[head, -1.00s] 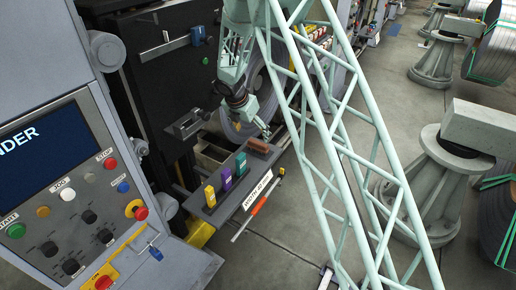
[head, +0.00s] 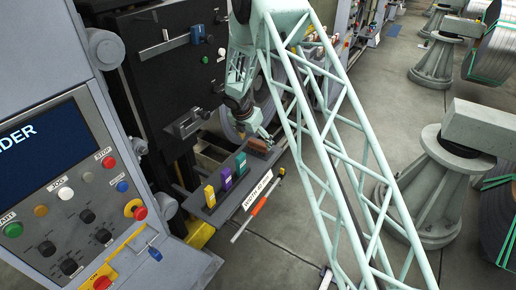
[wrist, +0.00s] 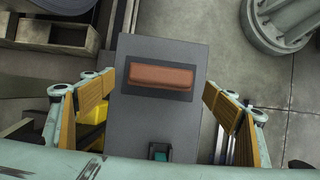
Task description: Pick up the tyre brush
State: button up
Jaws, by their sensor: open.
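A reddish-brown, rounded block (wrist: 162,77), which looks like the tyre brush, lies on a darker patch of a grey shelf (wrist: 140,130). In the head view the brown block (head: 259,145) sits at the far end of the shelf. My gripper (wrist: 160,85) is open and empty, its orange-padded fingers apart on the left and right of the shelf in the wrist view. In the head view my gripper (head: 263,133) hangs close above the block and partly covers it. I see no contact between fingers and block.
Yellow (head: 209,195), purple (head: 225,178) and teal (head: 240,164) blocks stand along the same shelf; the teal one shows below the brown block in the wrist view. A stick with an orange part (head: 259,207) leans at the shelf's right side. A dark machine wall stands behind left.

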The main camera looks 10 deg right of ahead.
aim_at(257, 143)
jog(key=shift+b+x, duration=0.35)
jog(key=shift+x, duration=2.25)
jog(key=shift+c, duration=0.9)
jog(key=c, duration=0.8)
